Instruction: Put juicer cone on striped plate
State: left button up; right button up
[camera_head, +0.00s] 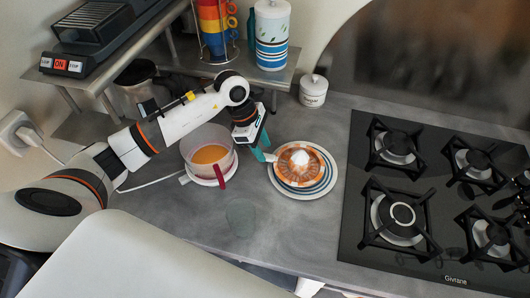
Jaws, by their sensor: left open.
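The juicer cone (301,158), orange with a white peak, sits on the striped plate (304,194), a round white plate with blue and orange bands. The cone covers most of the plate's middle. My left gripper (262,154) is open and empty at the left edge of the plate, beside the cone. Its teal fingers point down toward the cone's white handle-like edge; whether they touch it I cannot tell. My right gripper is not in view.
A clear pinkish jug (222,163) with orange juice stands left of my left gripper. A clear glass (241,217) stands in front. A gas hob (356,262) fills the right side. A white sugar jar (313,91) stands behind; a shelf (270,78) overhangs the back.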

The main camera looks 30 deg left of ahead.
pick_arm(q)
jog(key=b+v, duration=0.1)
jog(key=v, duration=0.8)
jog(key=shift+b, duration=0.3)
